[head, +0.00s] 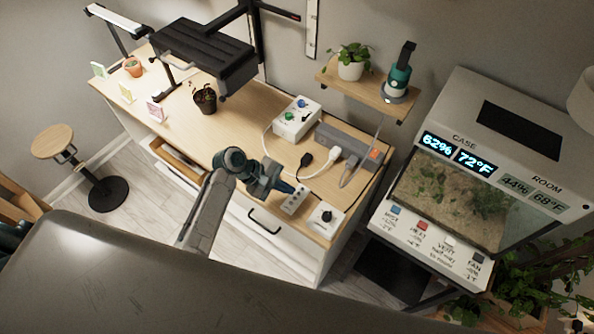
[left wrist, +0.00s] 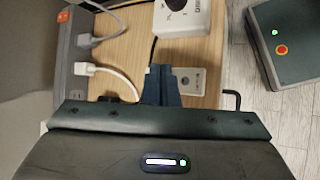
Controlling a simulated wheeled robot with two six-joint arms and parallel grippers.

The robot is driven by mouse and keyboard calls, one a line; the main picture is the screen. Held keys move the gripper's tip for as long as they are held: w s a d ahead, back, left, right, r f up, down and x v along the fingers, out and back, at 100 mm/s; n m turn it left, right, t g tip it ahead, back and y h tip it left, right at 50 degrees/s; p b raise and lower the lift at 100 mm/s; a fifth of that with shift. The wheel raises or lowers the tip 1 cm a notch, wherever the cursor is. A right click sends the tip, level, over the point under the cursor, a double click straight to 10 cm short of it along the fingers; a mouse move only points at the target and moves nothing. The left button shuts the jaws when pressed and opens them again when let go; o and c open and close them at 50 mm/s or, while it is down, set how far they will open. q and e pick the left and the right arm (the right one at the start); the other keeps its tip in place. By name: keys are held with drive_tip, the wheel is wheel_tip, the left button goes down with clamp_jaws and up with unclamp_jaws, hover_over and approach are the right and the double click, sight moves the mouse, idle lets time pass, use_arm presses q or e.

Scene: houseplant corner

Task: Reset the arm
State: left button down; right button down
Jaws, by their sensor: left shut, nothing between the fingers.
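My left gripper (head: 287,187) is over the front part of the wooden desk, near its right end. Its fingers are together and empty. In the left wrist view the shut dark blue fingers (left wrist: 160,72) point at the desk top beside a small white socket block (left wrist: 190,80). The block (head: 295,200) also shows in the head view, just right of the fingertips. I cannot tell whether the fingers touch it. My right gripper is in neither view.
A white dial box (head: 325,218) stands at the desk's right corner. A grey power strip (head: 352,148) with plugs and cables lies behind the gripper, near a white control box (head: 297,119). A terrarium case (head: 455,200) stands to the right. The desk's middle (head: 200,130) is mostly clear.

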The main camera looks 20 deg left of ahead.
use_arm(q)
drive_tip(key=s+a+r+m+y, duration=0.3)
drive_tip(key=s+a+m, duration=0.1)
drive_tip(key=s, duration=0.4)
drive_tip(key=s+a+r+m+t+y, duration=0.1)
drive_tip(key=s+a+r+m+y, duration=0.3)
drive_tip(key=s, duration=0.4)
drive_tip(key=s+a+r+m+y, duration=0.25)
drive_tip(key=s+a+m, duration=0.2)
drive_tip(key=s, duration=0.25)
wheel_tip(320, 180, down, 39)
drive_tip(key=a+g+b, duration=0.1)
drive_tip(key=a+b, duration=0.1)
drive_tip(key=b, duration=0.6)
drive_tip(key=s+f+b, duration=0.3)
drive_tip(key=s+f, duration=0.6)
drive_tip(key=f, duration=0.3)
drive_tip(key=s+f+g+b, duration=0.1)
drive_tip(key=s+f+b, duration=0.2)
drive_tip(key=s+f, duration=0.7)
wheel_tip(320, 180, down, 3)
drive_tip(key=shift+a, duration=0.45)
drive_tip(key=shift+w, duration=0.15)
